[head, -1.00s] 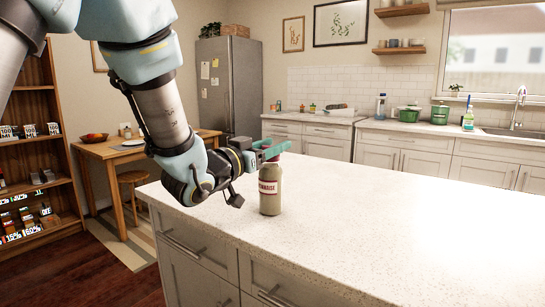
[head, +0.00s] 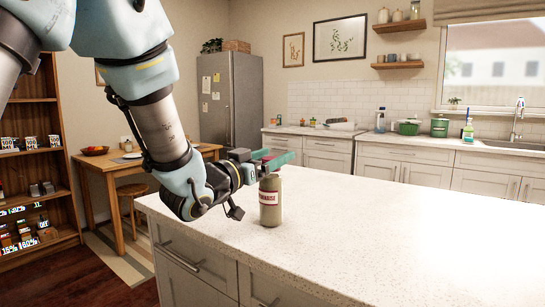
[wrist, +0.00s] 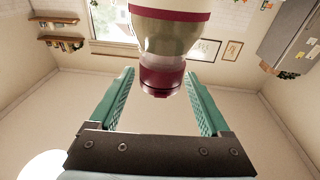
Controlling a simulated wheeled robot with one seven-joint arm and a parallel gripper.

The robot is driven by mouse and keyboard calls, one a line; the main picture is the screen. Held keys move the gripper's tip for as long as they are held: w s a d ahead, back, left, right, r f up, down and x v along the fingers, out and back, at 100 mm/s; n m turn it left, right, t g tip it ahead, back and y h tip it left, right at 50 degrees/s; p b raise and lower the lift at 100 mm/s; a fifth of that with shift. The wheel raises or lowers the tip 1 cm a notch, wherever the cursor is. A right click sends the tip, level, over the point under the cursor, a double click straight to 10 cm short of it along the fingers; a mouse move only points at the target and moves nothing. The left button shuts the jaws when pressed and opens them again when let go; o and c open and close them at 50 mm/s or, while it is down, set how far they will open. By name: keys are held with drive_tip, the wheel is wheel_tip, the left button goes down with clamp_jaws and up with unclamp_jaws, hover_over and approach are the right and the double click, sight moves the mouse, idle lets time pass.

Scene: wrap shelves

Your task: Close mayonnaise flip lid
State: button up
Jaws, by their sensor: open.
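The mayonnaise bottle (head: 270,210) stands upright on the white island counter, near its left end, with a pale body and a red-and-white label. My gripper (head: 279,160) is at the height of the bottle's top, with green fingers. A red patch shows between the fingers in the head view. In the wrist view the bottle appears upside down, its dark red cap (wrist: 160,75) between the open fingers of my gripper (wrist: 163,90), with gaps on both sides. The fingers partly hide the cap in the head view; I cannot tell the flip lid's exact angle.
The island counter (head: 400,235) is clear to the right of the bottle. A wooden side table (head: 110,170) and a shelf unit (head: 35,150) stand at the left. A fridge (head: 230,100) and back counter (head: 450,143) lie beyond.

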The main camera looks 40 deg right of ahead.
drive_tip(key=b+v, duration=0.2)
drive_tip(key=v, duration=0.8)
drive_tip(key=shift+a+b, duration=0.3)
drive_tip(key=shift+a, duration=0.05)
